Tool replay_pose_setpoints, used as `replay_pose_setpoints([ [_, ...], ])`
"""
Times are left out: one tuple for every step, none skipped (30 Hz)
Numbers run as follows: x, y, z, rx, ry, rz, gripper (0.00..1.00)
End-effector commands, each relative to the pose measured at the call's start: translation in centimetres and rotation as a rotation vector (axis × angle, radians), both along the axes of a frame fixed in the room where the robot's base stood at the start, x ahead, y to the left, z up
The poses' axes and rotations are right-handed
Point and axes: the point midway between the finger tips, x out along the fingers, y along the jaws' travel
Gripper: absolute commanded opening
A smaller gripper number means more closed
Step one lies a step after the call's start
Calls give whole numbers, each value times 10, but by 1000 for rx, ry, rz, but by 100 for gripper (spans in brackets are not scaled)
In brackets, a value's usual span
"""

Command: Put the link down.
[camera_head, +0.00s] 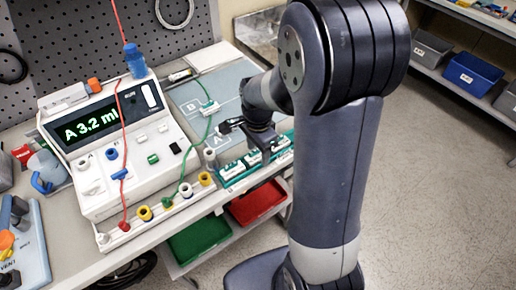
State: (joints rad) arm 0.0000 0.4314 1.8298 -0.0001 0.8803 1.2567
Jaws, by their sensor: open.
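No part is clearly marked as the link; small green-and-white pieces are the nearest match. Several of them sit in a row in a green holder (238,178) at the bench's front edge. Another green-and-white piece (209,107) lies on the grey-blue mat (226,84), beside the green cord. My gripper (238,139) is open, low over the mat's front edge just behind the row. Its dark fingers point left and down. It is small in view and my arm hides part of it. I see nothing clearly between the fingers.
A white pump (110,150) reading "A 3.2 ml" stands left, with a red cord (121,60) and a green cord (196,165) at its front. A green bin (200,240) and a red bin (256,202) sit below the bench. The mat's middle is mostly clear.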

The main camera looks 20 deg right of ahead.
Motion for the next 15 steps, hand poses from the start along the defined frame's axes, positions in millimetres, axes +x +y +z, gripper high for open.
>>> replay_pose_setpoints([
  [0,0,0,0,0,0,52],
  [0,0,1,0,0,0,52],
  [0,0,2,0,0,0,52],
  [0,0,4,0,0,0,52],
  [0,0,6,0,-1,0,52],
  [1,0,10,0,-3,0,52],
  [1,0,15,0,-5,0,52],
  [1,0,20,0,-4,0,52],
  [1,0,28,0,-6,0,52],
  [1,0,34,0,-6,0,52],
  [1,0,41,0,-7,0,52],
  [1,0,50,0,-7,0,52],
  [1,0,57,0,-7,0,52],
  [1,0,64,0,-7,0,52],
  [1,0,73,0,-6,0,52],
])
